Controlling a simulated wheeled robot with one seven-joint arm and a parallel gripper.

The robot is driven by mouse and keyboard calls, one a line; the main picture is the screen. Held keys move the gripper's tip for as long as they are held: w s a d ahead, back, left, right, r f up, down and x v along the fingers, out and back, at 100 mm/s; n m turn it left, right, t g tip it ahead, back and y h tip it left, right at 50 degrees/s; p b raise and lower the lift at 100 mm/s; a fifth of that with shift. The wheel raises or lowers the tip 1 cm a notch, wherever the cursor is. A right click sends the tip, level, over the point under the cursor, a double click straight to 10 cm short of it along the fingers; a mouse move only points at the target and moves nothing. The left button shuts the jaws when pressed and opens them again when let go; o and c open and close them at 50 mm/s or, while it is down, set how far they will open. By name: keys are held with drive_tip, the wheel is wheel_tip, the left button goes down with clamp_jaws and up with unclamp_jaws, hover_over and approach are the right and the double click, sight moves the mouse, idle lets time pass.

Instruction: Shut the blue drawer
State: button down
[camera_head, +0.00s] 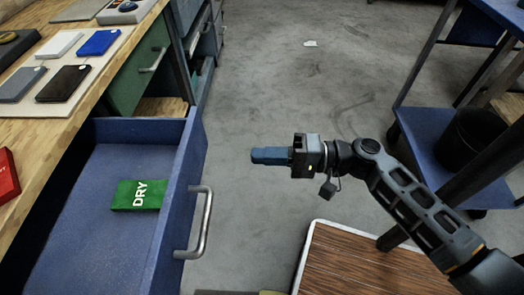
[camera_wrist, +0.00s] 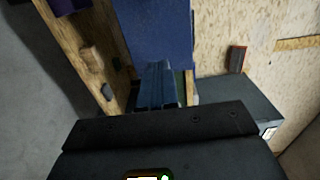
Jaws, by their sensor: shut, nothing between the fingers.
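The blue drawer (camera_head: 186,165) stands pulled out from the wooden workbench at the left of the head view. A grey bar handle (camera_head: 205,222) is on its front. Inside lies a green block marked DRY (camera_head: 138,195). My gripper (camera_head: 256,156) has blue fingers, shut and empty. In the head view it points left, to the right of the drawer front and apart from it. In the wrist view my fingers (camera_wrist: 160,82) point at a blue surface (camera_wrist: 155,35); I cannot tell for certain that it is the drawer.
On the bench top (camera_head: 75,115) lie several flat items, among them a blue one (camera_head: 99,43) and a red box (camera_head: 7,174). A green drawer front (camera_head: 128,83) is farther back. A brown wood-topped piece (camera_head: 350,262) stands below my arm. Grey floor (camera_head: 275,90) is open beyond.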

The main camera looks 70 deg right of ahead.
drive_tip(key=x, duration=1.1)
approach(113, 164)
drive_tip(key=w+a+r, duration=0.1)
drive_tip(key=w, duration=0.1)
drive_tip(key=w+r, duration=0.2)
drive_tip(key=w, duration=0.1)
drive_tip(key=w+a+r, duration=0.1)
drive_tip(key=w+r, duration=0.1)
drive_tip(key=w, duration=0.1)
drive_tip(key=shift+w+a+b, duration=0.1)
drive_tip(key=shift+a+b, duration=0.2)
drive_tip(key=shift+a, duration=0.05)
drive_tip(key=shift+w+a, duration=0.2)
drive_tip(key=shift+w, duration=0.4)
drive_tip(key=shift+w+a+r, duration=0.1)
